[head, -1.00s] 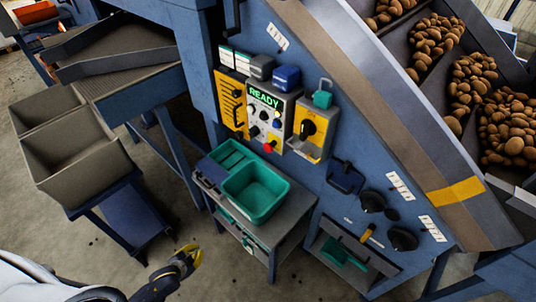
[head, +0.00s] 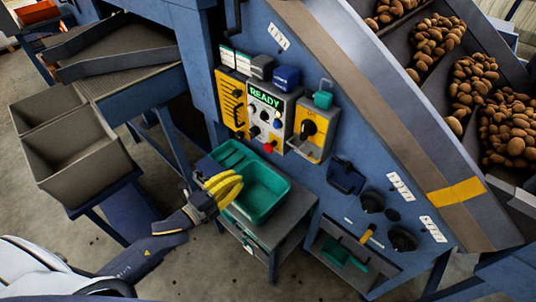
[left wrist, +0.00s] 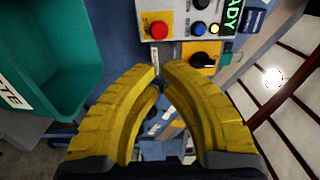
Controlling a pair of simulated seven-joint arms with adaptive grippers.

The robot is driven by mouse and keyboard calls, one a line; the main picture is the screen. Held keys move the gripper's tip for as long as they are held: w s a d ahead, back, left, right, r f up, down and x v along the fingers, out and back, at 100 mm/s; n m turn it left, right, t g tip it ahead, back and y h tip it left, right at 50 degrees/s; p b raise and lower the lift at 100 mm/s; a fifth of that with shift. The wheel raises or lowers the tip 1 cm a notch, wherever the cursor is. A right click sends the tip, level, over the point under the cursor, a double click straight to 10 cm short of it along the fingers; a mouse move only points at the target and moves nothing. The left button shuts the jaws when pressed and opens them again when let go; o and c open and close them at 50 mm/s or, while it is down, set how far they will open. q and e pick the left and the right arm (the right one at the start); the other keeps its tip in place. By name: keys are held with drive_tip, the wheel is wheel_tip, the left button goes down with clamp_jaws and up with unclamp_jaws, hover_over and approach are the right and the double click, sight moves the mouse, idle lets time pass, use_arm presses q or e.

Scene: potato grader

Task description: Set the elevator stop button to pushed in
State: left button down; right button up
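A red mushroom button (head: 269,148) sits at the lower edge of the pale control panel (head: 284,134) under the green READY display (head: 264,98). I take it as the elevator stop button, but its label is too small to read. It also shows at the top of the left wrist view (left wrist: 158,30). I cannot tell whether it is in or out. My left gripper (head: 232,184) has yellow fingers and is over the left part of the teal tub, below and left of the button, not touching it. In the left wrist view its fingertips (left wrist: 160,68) meet with nothing between them.
The teal tub (head: 284,190) stands on a grey stand below the panel. A yellow plate with a black rotary switch (head: 308,129) is right of the panel. Blue and black controls (left wrist: 200,28) are close to the red button. Grey bins (head: 80,175) stand at left.

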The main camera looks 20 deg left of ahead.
sight(270, 151)
use_arm(q)
drive_tip(key=shift+m, duration=0.3)
drive_tip(key=x, duration=1.4)
drive_tip(key=shift+a, duration=0.1)
drive_tip(key=shift+w, duration=0.1)
idle(0.4)
drive_tip(key=shift+x, duration=1.05)
drive_tip(key=v, duration=1.4)
drive_tip(key=shift+f, duration=0.1)
